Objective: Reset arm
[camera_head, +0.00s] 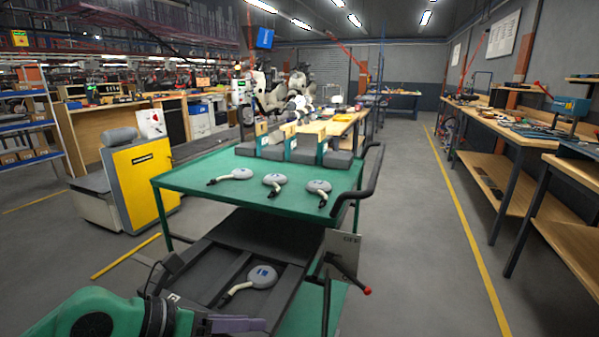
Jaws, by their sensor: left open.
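My left arm comes in from the bottom left, green with a dark wrist. My left gripper (240,324) is at the bottom edge, its purple-grey fingers pointing right; it is open, with nothing seen between the fingers. It is in front of and below a dark slatted tray or conveyor (205,280). A white round-headed device with a handle (261,276) lies on that dark surface, apart from the gripper. Several similar parts, three of them, lie on the green table (190,176): left (240,174), middle (275,180) and right (319,187). My right gripper is not in view.
A grey plate (342,253) and a red-tipped lever (350,286) are at the conveyor's right. A yellow cabinet (142,183) stands left, wooden benches (545,190) right. The floor between is clear.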

